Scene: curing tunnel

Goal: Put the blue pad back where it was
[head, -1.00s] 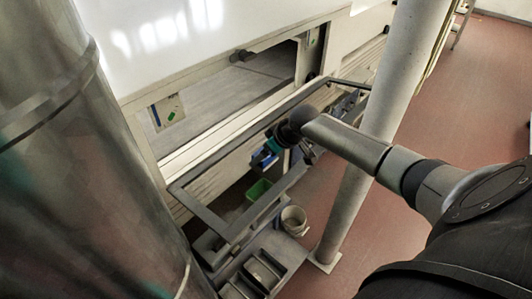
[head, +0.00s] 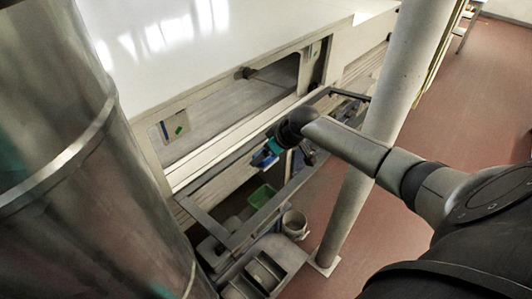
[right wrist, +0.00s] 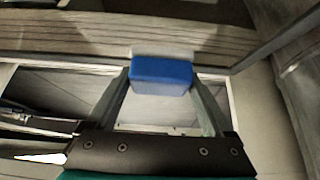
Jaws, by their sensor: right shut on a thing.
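The blue pad (right wrist: 162,75) is a small rounded block between the fingertips of my right gripper (right wrist: 161,79) in the right wrist view. The gripper is shut on it, one finger on each side. A pale grey layer shows along the pad's far side. In the head view my right gripper (head: 272,150) hangs over the dark rail frame along the front of the tunnel, and a bit of the blue pad (head: 262,160) shows below it. I cannot tell whether the pad touches anything beyond the fingers. My left gripper is not in view.
The white tunnel body (head: 240,25) has an open slot (head: 235,105). A dark rail frame (head: 215,228) juts out in front. Below are a green bin (head: 261,196) and a white bucket (head: 295,223). A pale column (head: 345,215) stands close to my right arm; a metal duct (head: 60,150) fills the left.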

